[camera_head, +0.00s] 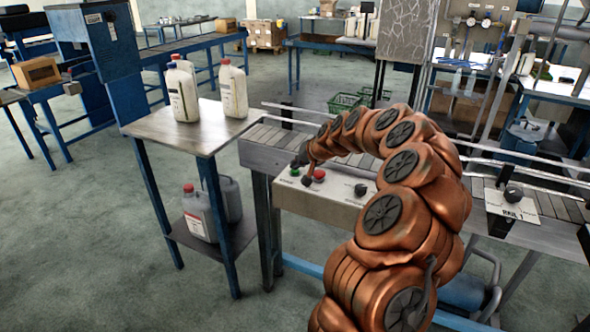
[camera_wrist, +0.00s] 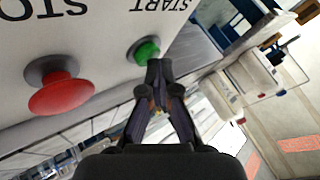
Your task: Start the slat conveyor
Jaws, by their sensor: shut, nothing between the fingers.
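The slat conveyor (camera_head: 262,135) runs behind and to both sides of a pale control box (camera_head: 318,203). The box carries a green button (camera_head: 294,171), a red button (camera_head: 320,174) and a black knob (camera_head: 361,190). In the wrist view the green button (camera_wrist: 147,51) sits by the word START, and the red mushroom button (camera_wrist: 62,92) sits by STOP. My gripper (camera_wrist: 153,68) is shut and empty, its tips just at the edge of the green button. I cannot tell whether they touch it. In the head view the gripper is small and dark beside the buttons.
Metal guide rails run along the conveyor. A RAIL 1 plate with a black knob (camera_head: 513,194) is at right. Floor at left front is clear.

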